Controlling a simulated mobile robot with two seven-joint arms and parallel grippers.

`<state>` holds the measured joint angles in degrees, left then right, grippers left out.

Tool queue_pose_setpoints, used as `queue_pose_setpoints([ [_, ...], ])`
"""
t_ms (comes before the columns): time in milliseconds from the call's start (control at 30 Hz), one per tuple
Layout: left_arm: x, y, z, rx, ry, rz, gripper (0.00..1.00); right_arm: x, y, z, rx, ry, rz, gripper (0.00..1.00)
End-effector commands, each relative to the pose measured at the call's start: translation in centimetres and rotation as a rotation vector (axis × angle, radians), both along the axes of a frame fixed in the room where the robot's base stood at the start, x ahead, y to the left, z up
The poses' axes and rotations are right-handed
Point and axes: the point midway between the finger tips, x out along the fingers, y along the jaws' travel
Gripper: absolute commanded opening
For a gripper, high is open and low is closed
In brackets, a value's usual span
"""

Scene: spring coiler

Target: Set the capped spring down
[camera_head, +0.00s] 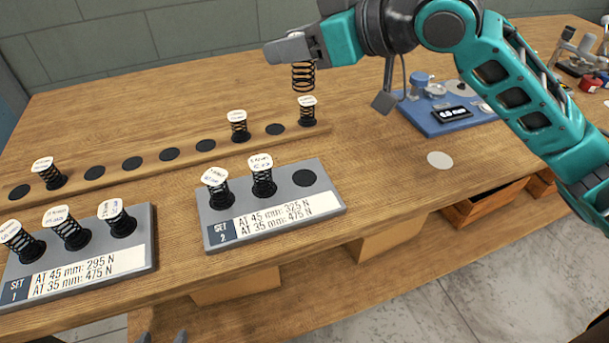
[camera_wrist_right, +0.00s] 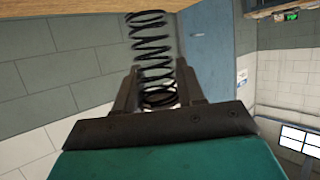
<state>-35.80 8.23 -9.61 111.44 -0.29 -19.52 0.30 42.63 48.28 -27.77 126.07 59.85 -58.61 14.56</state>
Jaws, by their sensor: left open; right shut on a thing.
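My right gripper (camera_head: 298,48) is shut on a capped spring (camera_head: 303,77), a black coil hanging below the fingers. Its white cap is mostly hidden by the fingers. The spring is in the air above the back of the table, near the right end of the wooden strip (camera_head: 215,152). In the right wrist view the coil (camera_wrist_right: 150,45) stands out from between the fingers. The grey SET 2 block (camera_head: 275,208) carries two capped springs and a bare dark round spot (camera_head: 304,178) at its right. My left gripper (camera_head: 162,337) is open and empty at the bottom edge.
The SET 1 block (camera_head: 146,246) holds three capped springs. The wooden strip has capped springs at its left (camera_head: 49,173), right of middle (camera_head: 239,126) and right end (camera_head: 307,109), with several bare spots. A blue device with a display (camera_head: 452,113) stands right.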

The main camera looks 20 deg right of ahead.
Motion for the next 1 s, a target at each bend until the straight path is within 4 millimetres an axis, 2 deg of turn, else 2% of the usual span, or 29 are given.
queue_pose_setpoints([
  [100,-0.1,0.0,-0.1,0.000,0.001,0.000,0.61,0.0,-0.1,1.3,-0.001,0.001,0.028,0.09],
  [167,-0.1,0.0,-0.2,0.000,0.001,-0.001,0.61,-0.1,-0.1,1.0,0.000,0.004,0.035,0.09],
  [267,-0.1,0.0,-0.8,-0.001,0.004,0.000,0.61,-0.1,-0.1,-0.7,-0.001,0.009,0.039,0.09],
  [433,-0.1,-0.3,-1.7,-0.007,0.012,-0.002,0.61,-0.2,-0.1,-5.4,-0.001,0.012,0.039,0.09],
  [700,0.8,-1.1,-1.6,-0.025,-0.003,-0.013,0.61,-0.2,-0.1,-12.0,0.001,0.010,0.037,0.09],
  [800,1.0,-1.3,-1.5,-0.028,-0.004,-0.015,0.61,-0.2,0.0,-13.4,0.000,0.007,0.038,0.09],
  [1000,1.0,-1.4,-1.5,-0.029,-0.003,-0.019,0.61,-0.1,0.0,-14.7,0.001,0.006,0.038,0.09],
])
